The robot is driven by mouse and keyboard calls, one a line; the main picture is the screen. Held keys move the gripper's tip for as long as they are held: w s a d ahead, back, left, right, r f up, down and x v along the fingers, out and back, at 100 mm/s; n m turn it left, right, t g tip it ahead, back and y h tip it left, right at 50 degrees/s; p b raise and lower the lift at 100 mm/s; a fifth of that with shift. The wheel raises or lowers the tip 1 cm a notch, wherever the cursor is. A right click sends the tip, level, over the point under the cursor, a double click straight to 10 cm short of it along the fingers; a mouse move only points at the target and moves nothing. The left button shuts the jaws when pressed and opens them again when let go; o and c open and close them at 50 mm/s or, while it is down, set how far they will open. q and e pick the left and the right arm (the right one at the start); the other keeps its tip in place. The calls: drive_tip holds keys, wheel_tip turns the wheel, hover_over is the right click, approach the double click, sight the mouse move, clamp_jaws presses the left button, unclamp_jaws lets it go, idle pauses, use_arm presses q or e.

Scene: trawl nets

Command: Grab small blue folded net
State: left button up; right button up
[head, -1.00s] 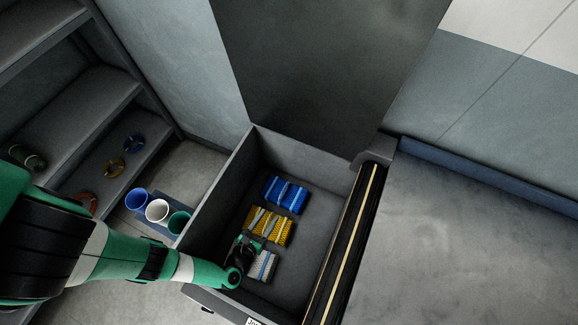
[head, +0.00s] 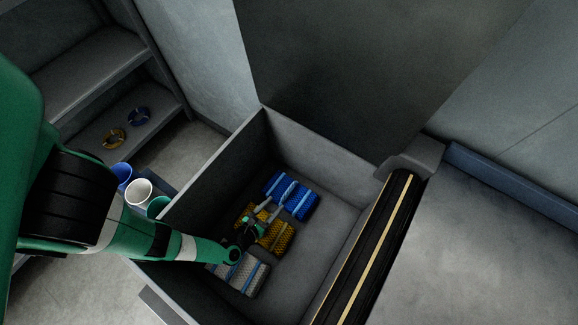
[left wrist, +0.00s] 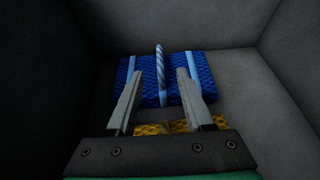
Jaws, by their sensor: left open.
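The small blue folded net (head: 301,199) lies on the floor of the open grey box, the farthest of three nets in a row. It has light blue bands and a rope handle. In the left wrist view the blue net (left wrist: 206,78) lies ahead of the fingers, its rope handle (left wrist: 161,70) upright between their lines. My left gripper (head: 273,208) is open and empty, above the yellow net and close to the near edge of the blue net. The fingers also show in the left wrist view (left wrist: 160,88). My right gripper is out of view.
A yellow net (head: 279,241) and a grey net (head: 252,277) lie nearer in the same box (head: 335,160). Its walls surround the nets. White (head: 138,191), blue and green cups stand outside to the left, near a shelf (head: 95,75).

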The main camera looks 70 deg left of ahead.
sight(287, 192)
use_arm(q)
drive_tip(key=b+x, duration=0.1)
drive_tip(key=x, duration=0.2)
drive_tip(key=shift+w+a+f, duration=0.15)
drive_tip(key=shift+w+f, duration=0.05)
drive_tip(key=shift+w, duration=0.1)
drive_tip(key=b+x, duration=0.1)
drive_tip(key=x, duration=0.1)
drive_tip(key=b+x, duration=0.2)
drive_tip(key=shift+f, duration=0.45)
drive_tip(key=shift+w+a, duration=0.35)
drive_tip(key=shift+c, duration=0.2)
clamp_jaws()
idle(0.4)
